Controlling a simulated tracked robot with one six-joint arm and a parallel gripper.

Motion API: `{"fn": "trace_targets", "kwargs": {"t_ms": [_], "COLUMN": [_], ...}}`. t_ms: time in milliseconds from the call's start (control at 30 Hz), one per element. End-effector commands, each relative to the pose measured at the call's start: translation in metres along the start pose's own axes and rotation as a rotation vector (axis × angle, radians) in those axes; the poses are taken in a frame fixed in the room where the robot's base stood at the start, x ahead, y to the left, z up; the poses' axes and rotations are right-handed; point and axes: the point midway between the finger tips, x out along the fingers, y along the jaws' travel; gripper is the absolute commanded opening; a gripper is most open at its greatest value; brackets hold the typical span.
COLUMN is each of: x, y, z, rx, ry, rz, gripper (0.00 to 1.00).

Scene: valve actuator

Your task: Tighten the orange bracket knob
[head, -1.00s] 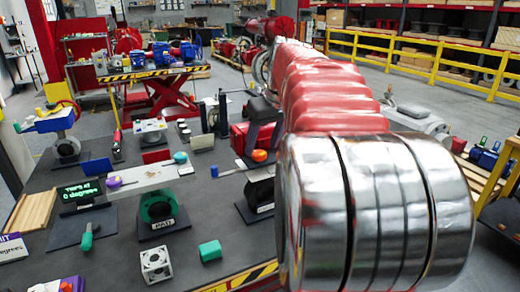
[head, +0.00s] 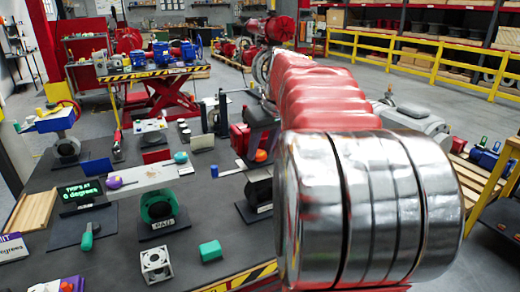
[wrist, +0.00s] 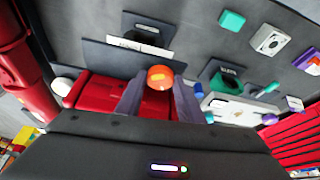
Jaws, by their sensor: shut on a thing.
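The orange bracket knob (wrist: 160,77) sits between the two grey fingertips of my gripper (wrist: 159,88) in the wrist view. The fingers are closed on it, one on each side. In the head view the orange knob (head: 261,155) shows small, just below the dark fingers of my gripper (head: 260,140). Much of the bracket under the knob is hidden by my gripper and arm.
A black stand with a white label (head: 257,205) is below the knob. A white bar (head: 150,178) on a green-ringed stand is to the left. A green block (head: 210,250) and a white cube (head: 156,265) lie on the dark table in front.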

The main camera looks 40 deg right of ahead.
Motion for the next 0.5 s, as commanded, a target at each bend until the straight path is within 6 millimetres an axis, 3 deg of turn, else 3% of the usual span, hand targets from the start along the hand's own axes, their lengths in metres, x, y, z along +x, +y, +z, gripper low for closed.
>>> {"fn": "trace_targets", "kwargs": {"t_ms": [133,500], "x": [-0.0002,-0.0001], "y": [-0.0002,-0.0032], "z": [-0.0001,-0.0007], "rx": [0.0,0.035], "ry": [0.0,0.0], "rz": [0.0,0.012], "gripper": [0.12,0.12]}}
